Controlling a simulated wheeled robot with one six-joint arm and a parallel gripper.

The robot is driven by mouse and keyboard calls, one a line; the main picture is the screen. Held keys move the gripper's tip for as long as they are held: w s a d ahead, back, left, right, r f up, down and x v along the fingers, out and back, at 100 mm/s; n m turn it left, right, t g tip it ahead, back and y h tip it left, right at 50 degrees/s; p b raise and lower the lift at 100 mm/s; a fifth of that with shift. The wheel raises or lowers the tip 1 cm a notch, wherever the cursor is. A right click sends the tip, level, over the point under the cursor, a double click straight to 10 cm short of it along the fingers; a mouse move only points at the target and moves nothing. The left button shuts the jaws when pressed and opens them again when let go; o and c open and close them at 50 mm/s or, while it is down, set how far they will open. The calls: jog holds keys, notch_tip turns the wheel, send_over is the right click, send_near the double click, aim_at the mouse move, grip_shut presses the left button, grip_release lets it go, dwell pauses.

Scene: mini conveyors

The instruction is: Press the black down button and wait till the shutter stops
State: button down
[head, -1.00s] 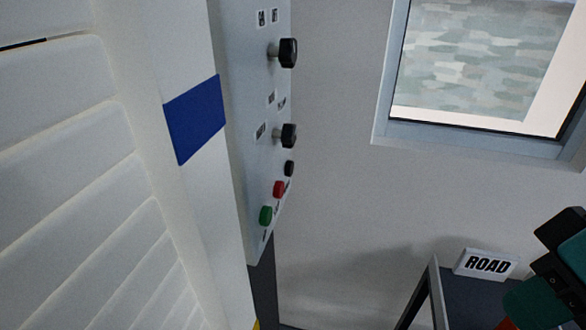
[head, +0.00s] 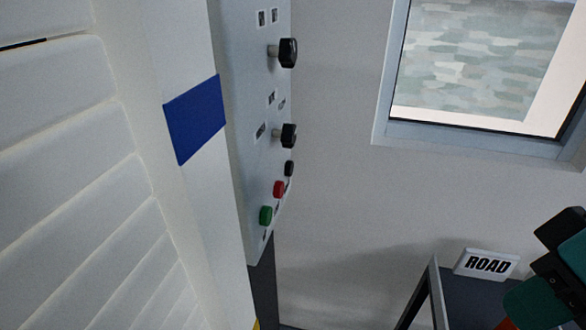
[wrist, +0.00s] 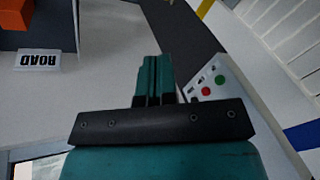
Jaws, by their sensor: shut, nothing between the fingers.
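A grey control panel (head: 245,110) stands beside the white shutter in the head view. A small black button (head: 289,168) sits on it above a red button (head: 279,189) and a green button (head: 266,215). The button labels are too small to read. The white slatted shutter (head: 70,130) fills the left of the head view. My gripper (wrist: 153,62) is shut and empty in the wrist view. The panel's red button (wrist: 206,91) and green button (wrist: 220,79) show to its right. My gripper appears apart from the panel.
Two black knobs (head: 288,53) (head: 289,135) stick out of the panel above the buttons. A dark table with a ROAD sign (head: 487,264) stands at the lower right. A window (head: 480,70) is in the wall. Bare wall lies between panel and table.

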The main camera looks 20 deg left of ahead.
aim_at(289, 168)
jog(key=w+a+f+t+p, duration=0.2)
jog(key=w+t, duration=0.2)
jog(key=w, duration=0.5)
jog(key=w+a+f+t+p, duration=0.1)
jog(key=w+a+t, duration=0.15)
jog(key=w, duration=0.65)
jog(key=w+a+f+t+p, duration=0.1)
jog(key=w+f+t+p, duration=0.1)
jog(key=w+t, duration=0.5)
jog(key=a+f+n+y+p, duration=0.2)
jog(key=a+f+n+y, duration=0.1)
jog(key=a+n+y, duration=0.6)
jog(key=a+n, duration=0.2)
jog(key=n, duration=0.1)
jog(key=shift+a+f, duration=0.25)
jog(key=shift+g, duration=0.25)
jog(key=a+b, duration=0.1)
jog(key=a, duration=0.7)
jog(key=shift+s+a, duration=0.2)
jog(key=shift+a, duration=0.2)
jog(key=shift+a, duration=0.15)
